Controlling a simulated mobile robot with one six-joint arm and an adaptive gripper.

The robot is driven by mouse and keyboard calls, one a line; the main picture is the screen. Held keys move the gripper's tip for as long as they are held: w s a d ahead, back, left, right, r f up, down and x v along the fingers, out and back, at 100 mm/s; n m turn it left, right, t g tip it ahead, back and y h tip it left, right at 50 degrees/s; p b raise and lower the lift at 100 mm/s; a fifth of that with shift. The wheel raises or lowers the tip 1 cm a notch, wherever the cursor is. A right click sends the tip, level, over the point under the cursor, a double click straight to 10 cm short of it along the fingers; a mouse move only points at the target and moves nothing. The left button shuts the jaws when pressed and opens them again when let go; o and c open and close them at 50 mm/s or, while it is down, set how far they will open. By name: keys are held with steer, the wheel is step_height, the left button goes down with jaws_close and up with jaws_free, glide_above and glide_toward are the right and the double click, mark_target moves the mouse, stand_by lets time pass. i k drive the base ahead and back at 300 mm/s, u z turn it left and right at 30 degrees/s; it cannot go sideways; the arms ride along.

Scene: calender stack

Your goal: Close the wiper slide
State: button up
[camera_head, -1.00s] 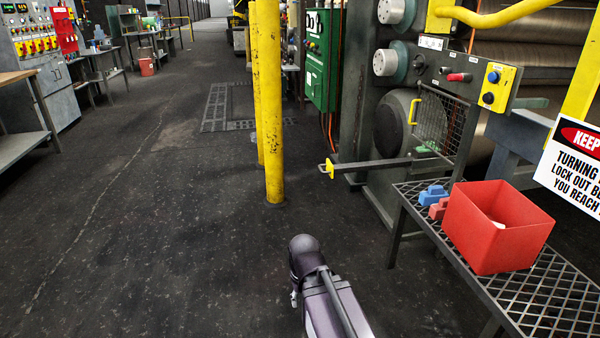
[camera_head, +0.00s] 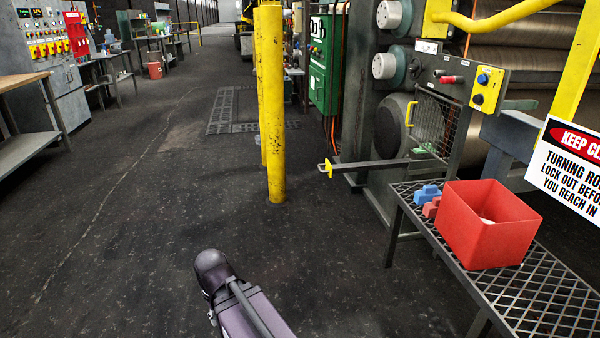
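What looks like the wiper slide is a grey bar (camera_head: 375,164) standing well out to the left from the calender stack. A yellow handle (camera_head: 326,168) is at its free end, close to the right of the yellow post. A part of my arm shows at the bottom, left of centre, over the floor and apart from the bar. My gripper is outside the picture, so its state and its distance from the handle do not show.
Two yellow posts (camera_head: 272,120) stand left of the handle. A mesh bench (camera_head: 535,300) at lower right holds a red bin (camera_head: 480,235) and small blue and red blocks. A mesh guard (camera_head: 432,122) and a control panel (camera_head: 455,80) are on the machine. Open floor (camera_head: 130,220) lies left.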

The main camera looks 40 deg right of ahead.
mark_target(330, 169)
steer(key=u, duration=0.55)
steer(key=i, duration=0.75)
steer(key=z, duration=2.3)
steer(key=i, duration=0.4)
steer(key=u, duration=0.35)
